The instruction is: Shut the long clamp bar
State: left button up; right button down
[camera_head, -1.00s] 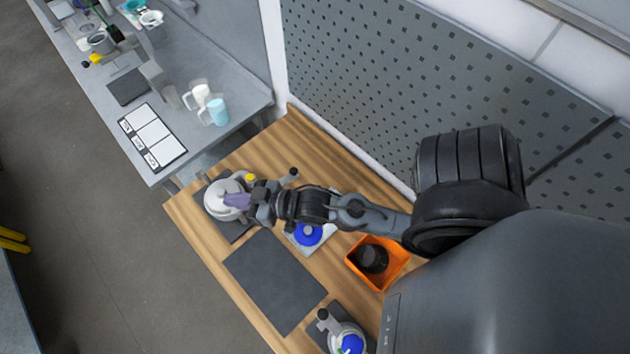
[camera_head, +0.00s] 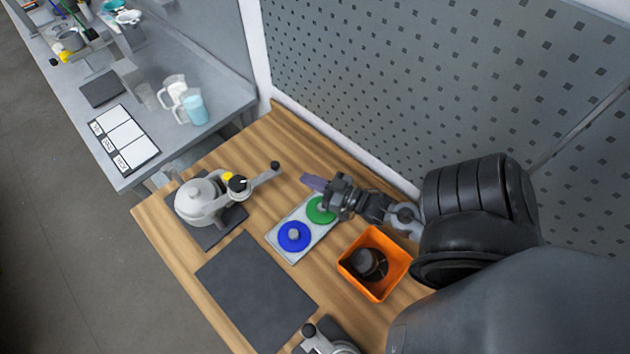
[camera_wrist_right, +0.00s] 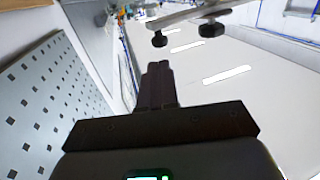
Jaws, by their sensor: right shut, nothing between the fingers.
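A pale grey drum agitator (camera_head: 197,200) stands on a dark mat at the left of the wooden bench. Its long clamp bar (camera_head: 258,181) sticks out to the right, past the drum, and ends in a black knob (camera_head: 275,165). A yellow cap and a black knob sit near its inner end. My right gripper (camera_head: 312,182) is shut and empty, to the right of the bar's end knob and apart from it. In the right wrist view the shut fingers (camera_wrist_right: 158,85) show below a pale bar with two black knobs (camera_wrist_right: 185,35). My left gripper is not in view.
A tray with a blue disc (camera_head: 294,236) and a green disc lies below my right gripper. An orange bin (camera_head: 348,266) holds a dark object. A bare dark mat (camera_head: 255,292) lies in front. A perforated wall (camera_head: 370,90) stands behind the bench. Another device is partly cut off at the bottom.

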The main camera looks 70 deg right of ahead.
aim_at(279, 167)
jog(key=shift+w+d+p, duration=0.1)
jog(key=shift+w+d, duration=0.1)
jog(key=shift+w, duration=0.9)
jog(key=shift+w+d+p, duration=0.15)
jog(key=shift+w+d, duration=0.05)
jog(key=shift+w, duration=0.95)
jog(key=shift+w+d+p, duration=0.1)
jog(key=shift+w+d, duration=0.1)
jog(key=shift+w, duration=0.9)
jog(key=shift+w, duration=0.1)
